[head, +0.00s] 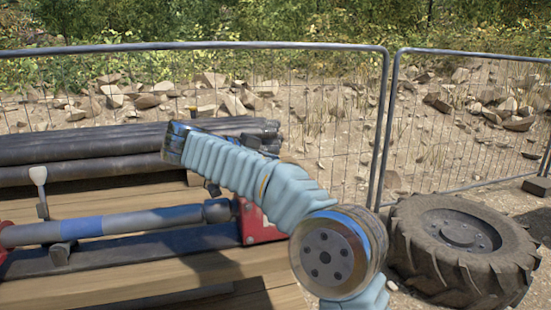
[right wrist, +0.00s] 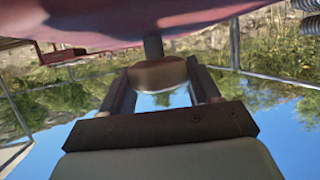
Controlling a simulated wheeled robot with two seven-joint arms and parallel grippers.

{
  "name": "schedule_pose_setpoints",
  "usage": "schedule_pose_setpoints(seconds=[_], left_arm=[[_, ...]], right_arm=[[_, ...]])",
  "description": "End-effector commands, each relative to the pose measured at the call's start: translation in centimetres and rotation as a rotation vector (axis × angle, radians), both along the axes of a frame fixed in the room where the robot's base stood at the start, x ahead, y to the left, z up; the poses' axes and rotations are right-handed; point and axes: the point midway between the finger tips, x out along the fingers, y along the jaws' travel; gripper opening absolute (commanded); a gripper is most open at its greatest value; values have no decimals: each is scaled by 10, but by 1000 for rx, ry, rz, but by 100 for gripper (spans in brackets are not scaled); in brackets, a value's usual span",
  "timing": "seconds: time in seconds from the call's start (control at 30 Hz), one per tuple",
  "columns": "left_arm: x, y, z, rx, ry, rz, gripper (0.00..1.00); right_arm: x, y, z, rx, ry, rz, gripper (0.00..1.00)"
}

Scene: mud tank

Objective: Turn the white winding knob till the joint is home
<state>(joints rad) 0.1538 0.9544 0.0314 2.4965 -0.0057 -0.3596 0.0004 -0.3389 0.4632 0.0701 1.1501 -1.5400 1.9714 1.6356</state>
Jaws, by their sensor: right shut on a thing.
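In the right wrist view my right gripper (right wrist: 160,70) is shut on a rounded knob (right wrist: 158,75), which looks tan-brown in the shade. A dark stem joins the knob to a red body (right wrist: 215,18). In the head view my right arm's pale blue sleeve crosses the middle, and its fingers and the knob cannot be made out. A grey pipe with a blue band (head: 82,228) lies along a dark rail, its dark collar (head: 217,210) close to a red block (head: 262,222). Whether the joint is seated cannot be told. My left gripper is out of view.
A white-headed paddle (head: 38,176) stands upright behind the pipe at left. Dark pipes (head: 85,150) are stacked behind it on the timber bench (head: 130,285). A large tyre (head: 460,245) lies at right. A wire fence (head: 330,120) runs behind.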

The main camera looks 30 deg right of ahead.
Motion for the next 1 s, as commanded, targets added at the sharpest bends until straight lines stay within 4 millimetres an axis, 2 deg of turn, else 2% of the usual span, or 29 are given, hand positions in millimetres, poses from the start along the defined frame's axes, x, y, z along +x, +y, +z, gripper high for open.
schedule_pose_setpoints(seconds=[0.3, 0.83, 0.87, 1.0], left_arm=[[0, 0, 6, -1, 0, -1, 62], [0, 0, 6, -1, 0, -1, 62], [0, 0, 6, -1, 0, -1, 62], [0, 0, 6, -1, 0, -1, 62]], right_arm=[[0, 0, -1, 1, 2, -116, 31], [0, 0, -2, 4, 5, -138, 31], [0, 0, -2, 4, 5, -138, 64], [0, 0, -2, 3, 4, -138, 82]])
